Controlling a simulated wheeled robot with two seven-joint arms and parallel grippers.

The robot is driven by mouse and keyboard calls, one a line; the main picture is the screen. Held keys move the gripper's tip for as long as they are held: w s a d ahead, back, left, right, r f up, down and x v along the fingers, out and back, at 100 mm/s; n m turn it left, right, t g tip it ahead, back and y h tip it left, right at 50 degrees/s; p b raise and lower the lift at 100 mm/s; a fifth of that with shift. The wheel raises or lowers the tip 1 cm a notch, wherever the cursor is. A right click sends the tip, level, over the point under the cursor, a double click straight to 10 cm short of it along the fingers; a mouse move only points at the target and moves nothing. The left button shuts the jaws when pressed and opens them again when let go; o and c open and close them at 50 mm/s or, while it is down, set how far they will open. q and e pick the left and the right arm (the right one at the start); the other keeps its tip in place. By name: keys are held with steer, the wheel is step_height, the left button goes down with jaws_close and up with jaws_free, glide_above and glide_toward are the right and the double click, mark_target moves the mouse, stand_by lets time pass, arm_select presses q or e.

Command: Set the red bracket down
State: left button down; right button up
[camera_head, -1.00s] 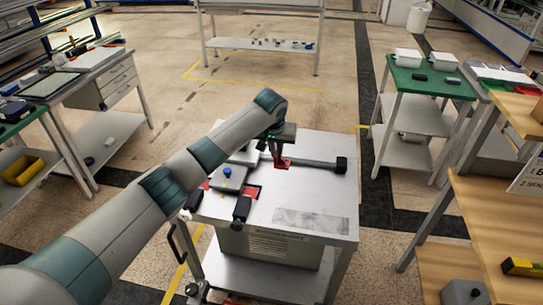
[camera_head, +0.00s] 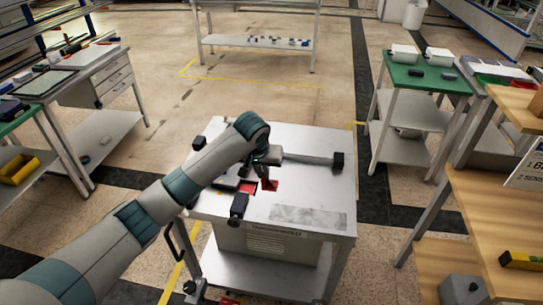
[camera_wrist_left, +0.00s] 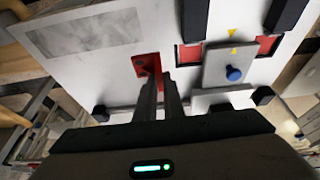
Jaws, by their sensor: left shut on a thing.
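The red bracket (camera_head: 271,184) is at the tips of my left gripper (camera_head: 265,176), over the middle of the grey table top. In the left wrist view the red bracket (camera_wrist_left: 147,64) shows just beyond the fingertips (camera_wrist_left: 157,82), which are shut on it. I cannot tell whether it touches the table top. My right gripper is not in view.
The metal table (camera_head: 313,190) carries a dark bar ending in a black block (camera_head: 338,160). In the wrist view, a grey plate with a blue knob (camera_wrist_left: 234,74) lies beside red pieces (camera_wrist_left: 268,45).

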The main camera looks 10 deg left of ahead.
arm_select(q)
steer(key=s+a+f+b, duration=0.1)
steer(key=s+a, duration=0.2)
steer(key=s, duration=0.8)
steer(key=s+a+f, duration=0.1)
steer(key=s+a, duration=0.3)
steer(key=s, duration=0.6)
steer(key=shift+s+b, duration=0.35)
steer(key=shift+s, duration=0.05)
steer(key=shift+d, duration=0.1)
